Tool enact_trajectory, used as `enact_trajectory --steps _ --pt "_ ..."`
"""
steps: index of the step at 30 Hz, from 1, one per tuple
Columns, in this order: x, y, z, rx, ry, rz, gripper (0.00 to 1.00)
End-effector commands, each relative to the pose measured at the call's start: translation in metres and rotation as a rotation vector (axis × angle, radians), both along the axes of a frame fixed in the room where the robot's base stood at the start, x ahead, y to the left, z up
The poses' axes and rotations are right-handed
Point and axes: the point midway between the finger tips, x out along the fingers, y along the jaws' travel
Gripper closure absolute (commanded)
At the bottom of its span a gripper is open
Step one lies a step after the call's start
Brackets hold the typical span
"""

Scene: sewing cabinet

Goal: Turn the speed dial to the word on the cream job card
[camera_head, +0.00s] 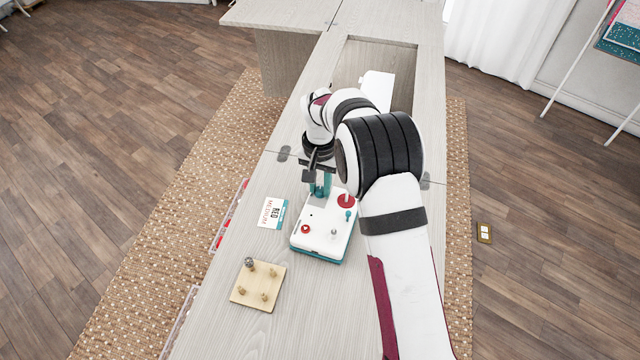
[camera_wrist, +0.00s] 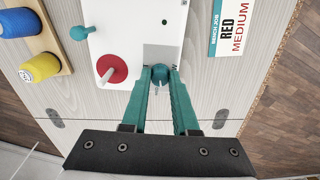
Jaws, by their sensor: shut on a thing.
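The white machine box with a teal base (camera_head: 322,236) stands on the pale wood cabinet top. My gripper (camera_head: 320,190) points down at its far left edge. In the wrist view my gripper (camera_wrist: 160,74) has its teal fingers closed on a small round dark teal knob (camera_wrist: 160,75). This looks like the speed dial. Its marks and pointer are hidden or too small to read. The job card (camera_head: 272,213) lies flat left of the box; in the wrist view the card (camera_wrist: 232,28) reads "RED" in black and "MEDIUM" in red, under a teal band.
A wooden peg board (camera_head: 240,294) lies front left. Blue (camera_wrist: 18,22) and yellow (camera_wrist: 40,68) spools show in the wrist view. My arm covers the right side.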

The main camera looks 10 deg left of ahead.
Motion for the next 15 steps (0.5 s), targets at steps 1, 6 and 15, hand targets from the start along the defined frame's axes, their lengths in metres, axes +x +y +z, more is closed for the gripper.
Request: enact_trajectory --steps 1,6,15 --pt "0.0004 0.0003 0.0005 0.001 -0.001 -0.021 1.0" --pt "0.0004 0.0003 0.0005 0.001 -0.001 -0.089 1.0" --pt "0.0004 0.0003 0.0004 0.001 -0.001 -0.136 1.0"
